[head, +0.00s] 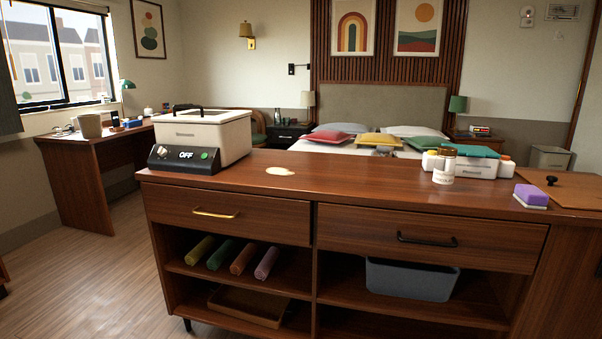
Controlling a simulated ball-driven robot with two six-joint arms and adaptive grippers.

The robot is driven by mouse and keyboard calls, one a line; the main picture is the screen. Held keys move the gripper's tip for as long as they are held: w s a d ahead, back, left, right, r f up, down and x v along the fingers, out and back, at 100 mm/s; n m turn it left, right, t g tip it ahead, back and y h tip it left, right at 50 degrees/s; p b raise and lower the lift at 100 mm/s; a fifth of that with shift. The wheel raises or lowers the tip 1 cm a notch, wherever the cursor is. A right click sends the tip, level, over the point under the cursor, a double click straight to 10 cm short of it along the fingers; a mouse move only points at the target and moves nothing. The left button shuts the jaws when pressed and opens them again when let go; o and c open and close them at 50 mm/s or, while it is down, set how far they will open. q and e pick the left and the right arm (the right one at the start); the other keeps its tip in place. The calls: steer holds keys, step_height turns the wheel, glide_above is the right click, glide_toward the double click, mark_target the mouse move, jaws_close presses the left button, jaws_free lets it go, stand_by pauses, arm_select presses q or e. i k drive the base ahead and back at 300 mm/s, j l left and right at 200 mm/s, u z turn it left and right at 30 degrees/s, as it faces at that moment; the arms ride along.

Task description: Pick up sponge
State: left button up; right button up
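A purple sponge (532,194) with a pale lower layer lies on the right part of the wooden counter top (380,190), in the head view. It sits close to the front edge, at the left side of a brown board. Nothing covers it. Neither of my grippers shows in the head view.
A white appliance (203,135) with a control panel reading OFF stands at the counter's left. A pale spill (280,171) lies right of it. A jar (444,166), a white caddy (470,165) and a board (570,190) with a dark knob stand near the sponge. The counter's middle is clear.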

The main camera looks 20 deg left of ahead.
mark_target(529, 196)
steer(key=i+l+u, duration=0.2)
steer(key=i+l, duration=0.5)
